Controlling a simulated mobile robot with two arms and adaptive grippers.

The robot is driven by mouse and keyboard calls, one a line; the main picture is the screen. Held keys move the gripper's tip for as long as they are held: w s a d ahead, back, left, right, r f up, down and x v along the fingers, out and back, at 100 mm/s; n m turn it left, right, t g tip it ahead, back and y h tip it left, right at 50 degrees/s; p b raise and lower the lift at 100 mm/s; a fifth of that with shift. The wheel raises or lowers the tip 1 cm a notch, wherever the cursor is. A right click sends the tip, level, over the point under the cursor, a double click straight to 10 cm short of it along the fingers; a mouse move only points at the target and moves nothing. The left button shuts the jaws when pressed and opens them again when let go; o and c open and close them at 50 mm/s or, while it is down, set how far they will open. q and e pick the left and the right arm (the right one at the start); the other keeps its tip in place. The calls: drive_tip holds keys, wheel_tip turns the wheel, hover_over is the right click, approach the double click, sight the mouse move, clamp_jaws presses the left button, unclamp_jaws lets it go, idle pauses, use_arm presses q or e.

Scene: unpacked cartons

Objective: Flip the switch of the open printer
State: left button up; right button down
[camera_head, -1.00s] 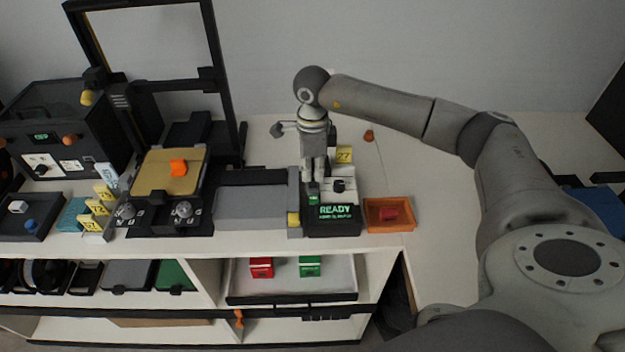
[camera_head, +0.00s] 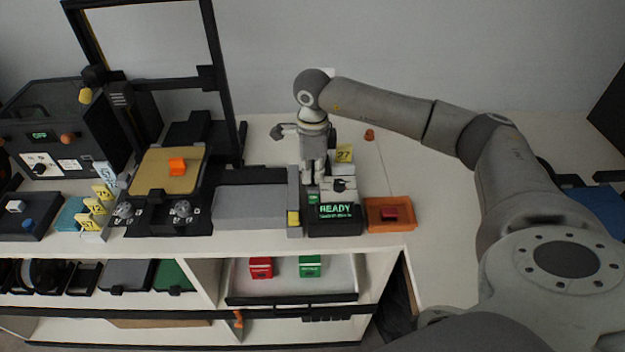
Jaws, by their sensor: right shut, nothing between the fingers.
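The open printer has a tall black frame (camera_head: 226,75) and a tan bed (camera_head: 150,180) with an orange block (camera_head: 177,166) on it. A black box with a green READY display (camera_head: 335,210) stands to its right, with a green-lit piece (camera_head: 313,197) and a black knob on top. My right gripper (camera_head: 314,184) points down, shut and empty, just above or touching the top of this box near the green-lit piece. Contact cannot be told. The gripper hides part of the box top. My left gripper is not in view.
An orange tray (camera_head: 375,222) with a red piece sits right of the READY box. A closed dark printer (camera_head: 62,125) stands at the left, with yellow number tags (camera_head: 97,207) nearby. A shelf below holds a red box (camera_head: 261,267) and a green box (camera_head: 310,266).

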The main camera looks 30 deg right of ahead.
sight(313, 183)
drive_tip(key=shift+f+b, duration=0.45)
drive_tip(key=shift+f, duration=0.15)
drive_tip(key=shift+r, duration=0.15)
drive_tip(key=shift+r+p, duration=0.45)
drive_tip(key=shift+r, duration=0.05)
drive_tip(key=shift+r+p, duration=1.6)
drive_tip(key=shift+r, duration=1.35)
drive_tip(key=shift+f, duration=0.1)
